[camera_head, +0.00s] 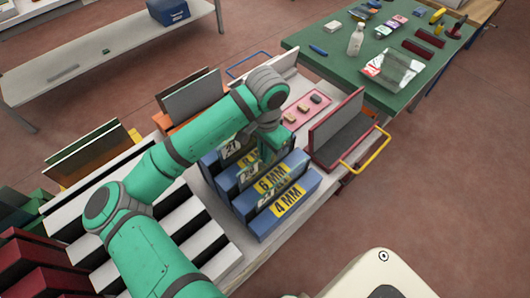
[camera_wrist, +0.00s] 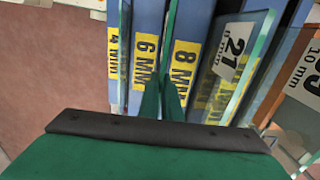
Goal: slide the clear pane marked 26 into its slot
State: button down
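My gripper (camera_wrist: 164,88) is over the blue slot rack (camera_head: 310,181), with its two green fingers close together around the thin edge of a clear pane (camera_wrist: 169,32). This pane stands edge-on between the blocks labelled 6 MM (camera_wrist: 145,62) and 8 MM (camera_wrist: 183,66). Its number does not show in the wrist view. In the head view a small white label (camera_head: 249,172) by the rack is too small to read surely. Whether the pane's lower edge is seated is hidden. Another clear pane, with a label like 27 (camera_wrist: 234,42), stands right of 8 MM.
A further pane edge (camera_wrist: 124,50) stands between 4 MM and 6 MM. A pane with a 10 mm label (camera_wrist: 303,70) is at the right. A red-framed grey holder (camera_head: 338,130) and a pink tray (camera_head: 306,108) stand near the rack. The green table (camera_head: 345,68) is behind.

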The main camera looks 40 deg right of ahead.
jog(key=shift+f, duration=0.4)
dwell(0.4)
jog(key=c, duration=1.9)
grip_release()
notch_tip(320, 180, up, 11)
jog(key=shift+s+f, duration=0.1)
